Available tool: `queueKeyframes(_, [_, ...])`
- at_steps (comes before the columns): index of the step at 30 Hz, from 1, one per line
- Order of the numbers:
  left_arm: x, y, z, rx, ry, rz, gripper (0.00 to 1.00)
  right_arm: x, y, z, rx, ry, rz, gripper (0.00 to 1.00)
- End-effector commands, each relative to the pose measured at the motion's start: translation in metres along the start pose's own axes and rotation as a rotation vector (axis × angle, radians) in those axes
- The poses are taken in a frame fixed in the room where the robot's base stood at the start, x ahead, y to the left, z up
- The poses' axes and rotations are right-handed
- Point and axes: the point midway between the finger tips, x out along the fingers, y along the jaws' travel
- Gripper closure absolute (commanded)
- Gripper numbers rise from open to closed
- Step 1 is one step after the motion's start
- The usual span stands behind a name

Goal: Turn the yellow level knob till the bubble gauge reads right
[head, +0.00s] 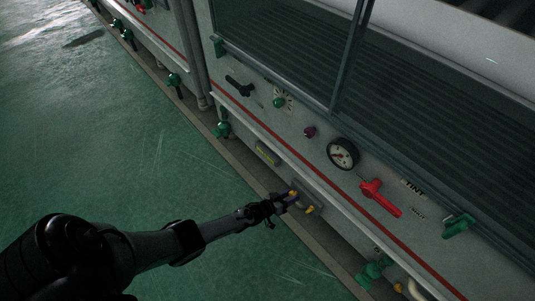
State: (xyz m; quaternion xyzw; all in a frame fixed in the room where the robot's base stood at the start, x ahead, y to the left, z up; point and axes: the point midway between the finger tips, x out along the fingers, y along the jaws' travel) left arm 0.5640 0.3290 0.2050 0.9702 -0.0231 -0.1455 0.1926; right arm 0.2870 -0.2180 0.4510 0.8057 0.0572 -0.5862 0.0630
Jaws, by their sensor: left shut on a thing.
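My left arm reaches in from the lower left, and its gripper (277,204) is at the lower front of the machine. It is shut on the yellow level knob (293,195), which is mostly hidden by the fingers. A second yellow piece (309,209) shows just beside the fingertips. The bubble gauge appears to be the small yellowish vial (267,153) on the lower panel, up and left of the gripper. It is too small and dark to read its bubble. My right gripper is not in view.
The panel above carries a round dial gauge (343,154), a red lever (380,197), a black handle (239,86) and a purple knob (310,131). Green valves (374,272) stick out low along the machine. The wet green floor (120,140) is clear.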

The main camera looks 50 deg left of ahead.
Motion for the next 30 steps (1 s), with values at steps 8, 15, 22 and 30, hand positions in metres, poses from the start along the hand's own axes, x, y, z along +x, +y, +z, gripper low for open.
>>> queueKeyframes(8, [0.0009,-0.0019,-0.0001,-0.216,-0.001,0.066,0.78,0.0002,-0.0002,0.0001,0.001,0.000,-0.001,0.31])
queueKeyframes(15, [-0.0001,-0.0019,0.0001,-0.282,-0.001,0.087,0.78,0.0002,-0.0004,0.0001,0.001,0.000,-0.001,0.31])
queueKeyframes(22, [-0.0001,-0.0018,0.0001,-0.281,0.000,0.087,0.78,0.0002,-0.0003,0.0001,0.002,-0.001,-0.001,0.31])
queueKeyframes(30, [-0.0001,-0.0017,0.0000,-0.280,0.000,0.087,0.78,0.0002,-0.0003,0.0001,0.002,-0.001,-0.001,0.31])
